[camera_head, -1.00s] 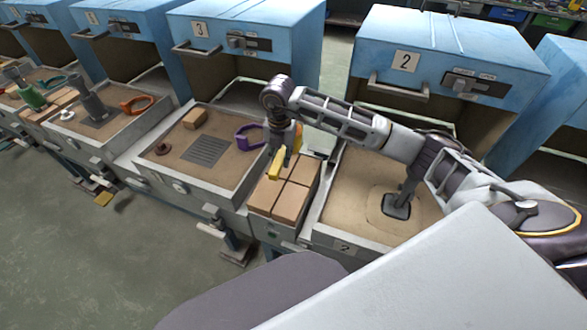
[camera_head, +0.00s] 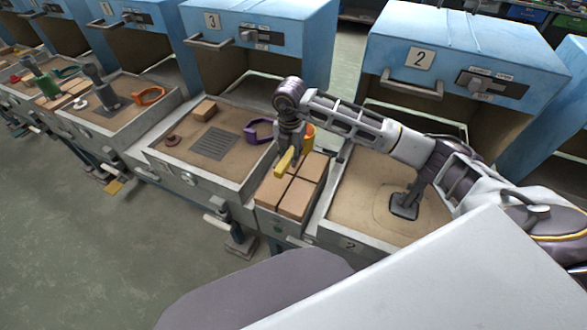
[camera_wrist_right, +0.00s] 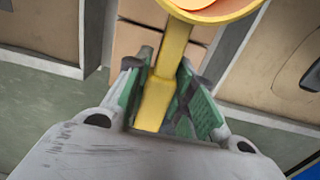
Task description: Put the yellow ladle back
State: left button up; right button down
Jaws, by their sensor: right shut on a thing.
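The yellow ladle is held by my right gripper (camera_head: 288,152) above the back of a block of tan bricks (camera_head: 298,188), between stations 3 and 2. Its handle (camera_head: 284,163) points toward the front of the bricks, and its orange-yellow bowl (camera_head: 309,133) is partly hidden behind the gripper. In the right wrist view, the green-padded fingers (camera_wrist_right: 165,100) are shut around the yellow handle (camera_wrist_right: 172,50). The bowl (camera_wrist_right: 215,10) is at the top edge, with something orange inside. I cannot tell whether the ladle touches the bricks. My left gripper is out of view.
Left of the bricks, the station 3 sand tray (camera_head: 165,160) holds a purple clamp (camera_head: 257,132), a small brick (camera_head: 204,110) and a grate (camera_head: 214,144). To the right, the station 2 tray (camera_head: 345,232) holds a dark tool (camera_head: 405,205). Blue hoods stand behind.

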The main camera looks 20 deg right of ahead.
notch_tip(320, 180, down, 6)
jog(key=shift+f, duration=0.95)
jog(key=c, duration=1.6)
grip_release()
jog(key=shift+f, duration=0.1)
jog(key=o, duration=0.4)
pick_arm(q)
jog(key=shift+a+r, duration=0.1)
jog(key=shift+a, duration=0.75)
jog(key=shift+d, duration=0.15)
